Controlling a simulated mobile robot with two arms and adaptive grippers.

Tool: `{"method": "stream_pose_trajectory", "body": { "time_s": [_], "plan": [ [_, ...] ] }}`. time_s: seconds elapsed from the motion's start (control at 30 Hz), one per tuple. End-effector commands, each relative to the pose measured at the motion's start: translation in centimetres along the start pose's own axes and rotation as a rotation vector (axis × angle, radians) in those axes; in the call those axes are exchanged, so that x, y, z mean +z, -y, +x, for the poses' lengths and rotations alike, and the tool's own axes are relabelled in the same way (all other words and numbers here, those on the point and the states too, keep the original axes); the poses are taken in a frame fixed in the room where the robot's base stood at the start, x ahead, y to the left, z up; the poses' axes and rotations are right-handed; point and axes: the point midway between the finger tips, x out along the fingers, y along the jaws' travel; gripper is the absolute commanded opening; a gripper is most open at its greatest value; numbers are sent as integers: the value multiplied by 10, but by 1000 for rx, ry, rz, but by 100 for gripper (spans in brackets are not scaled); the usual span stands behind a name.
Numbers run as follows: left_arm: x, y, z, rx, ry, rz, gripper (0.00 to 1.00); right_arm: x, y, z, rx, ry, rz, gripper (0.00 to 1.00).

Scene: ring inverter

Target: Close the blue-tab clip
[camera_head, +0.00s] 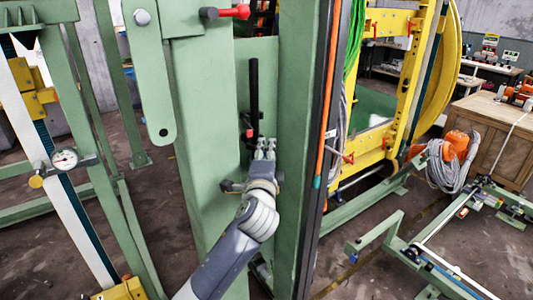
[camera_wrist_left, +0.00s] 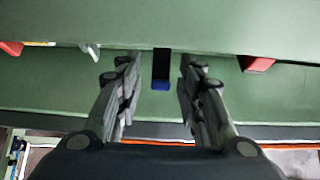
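The clip's blue tab (camera_wrist_left: 161,85) shows in the left wrist view at the end of a short black bar (camera_wrist_left: 161,62) against the green frame. My left gripper (camera_wrist_left: 159,85) is open, with one finger on each side of the tab and a gap to both. In the head view my left gripper (camera_head: 264,146) is at the green column, just below the lower end of a black upright bar (camera_head: 254,95). The blue tab cannot be made out there. Whether the clip is open or closed cannot be told. My right gripper is not in view.
The green column (camera_head: 292,130) rises right beside my gripper. A red-knobbed lever (camera_head: 235,12) sticks out above. Red parts flank the fingers at the left (camera_wrist_left: 10,48) and right (camera_wrist_left: 257,63) in the wrist view. A gauge (camera_head: 65,159) is at the left, a yellow frame (camera_head: 397,80) at the right.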

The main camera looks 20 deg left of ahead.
Motion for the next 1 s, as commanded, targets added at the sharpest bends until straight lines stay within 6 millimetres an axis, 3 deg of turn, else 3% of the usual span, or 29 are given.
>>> {"method": "stream_pose_trajectory", "body": {
  "time_s": [0.07, 0.1, 0.23, 0.67, 1.0],
  "plan": [
    [0, 0, 0, 0, 0, 0, 35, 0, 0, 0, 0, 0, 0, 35],
    [0, 0, 0, 0, 0, 0, 30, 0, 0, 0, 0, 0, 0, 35],
    [0, 0, 0, 0, 0, 0, 1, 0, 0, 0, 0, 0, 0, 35],
    [-3, -2, 2, 2, 35, -1, 0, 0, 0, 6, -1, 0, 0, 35],
    [-13, -6, 15, 2, 250, -3, 0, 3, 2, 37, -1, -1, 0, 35]
  ]
}}
